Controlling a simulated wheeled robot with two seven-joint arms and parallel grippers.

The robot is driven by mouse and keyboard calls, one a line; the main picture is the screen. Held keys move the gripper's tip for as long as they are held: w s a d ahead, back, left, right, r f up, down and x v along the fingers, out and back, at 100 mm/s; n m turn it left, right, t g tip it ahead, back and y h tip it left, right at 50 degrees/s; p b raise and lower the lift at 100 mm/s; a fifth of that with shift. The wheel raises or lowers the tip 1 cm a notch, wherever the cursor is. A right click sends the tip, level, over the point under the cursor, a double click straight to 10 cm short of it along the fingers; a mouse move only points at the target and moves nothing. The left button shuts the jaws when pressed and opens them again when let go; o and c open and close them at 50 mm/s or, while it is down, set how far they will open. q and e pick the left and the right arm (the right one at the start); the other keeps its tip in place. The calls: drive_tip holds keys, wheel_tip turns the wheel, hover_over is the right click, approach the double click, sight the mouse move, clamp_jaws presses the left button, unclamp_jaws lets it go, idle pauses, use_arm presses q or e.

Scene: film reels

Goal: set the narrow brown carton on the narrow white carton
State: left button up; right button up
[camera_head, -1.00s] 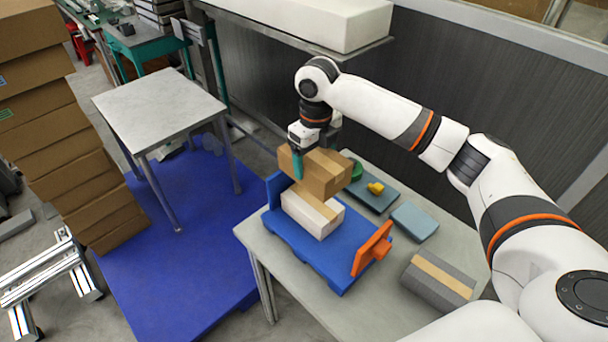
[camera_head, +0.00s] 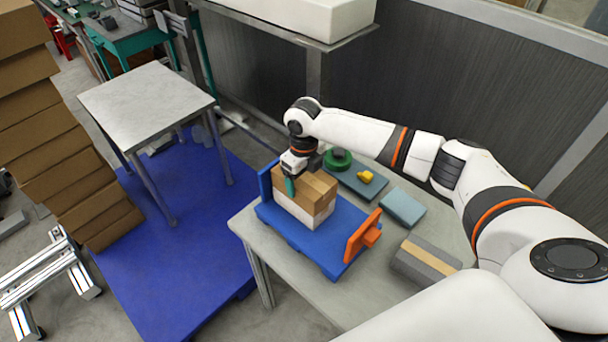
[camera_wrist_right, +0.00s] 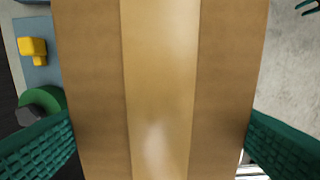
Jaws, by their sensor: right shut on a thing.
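The narrow brown carton (camera_head: 306,190) sits directly above the narrow white carton (camera_head: 305,217), which stands in the blue tray (camera_head: 285,226) on the grey table. In the head view the two look in contact and roughly aligned. My right gripper (camera_head: 292,183) reaches down from above and is shut on the brown carton. In the right wrist view the brown carton (camera_wrist_right: 95,90), with its tan tape strip, fills the middle, with a green finger on each side. Most of the white carton's top is hidden. My left gripper is not in view.
An orange bracket (camera_head: 363,237) stands at the tray's right end. A grey carton with a tan strip (camera_head: 425,262) lies right of it. A blue-grey box (camera_head: 402,208), a yellow piece (camera_head: 366,176) and a green ring (camera_head: 338,159) lie behind.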

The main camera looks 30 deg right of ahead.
sight(304, 175)
drive_tip(key=o, duration=1.3)
drive_tip(key=shift+f, duration=0.1)
drive_tip(key=shift+c, duration=0.2)
drive_tip(key=shift+r, duration=0.25)
wheel_tip(304, 175, up, 10)
drive_tip(key=b, duration=0.3)
drive_tip(key=shift+r, duration=0.95)
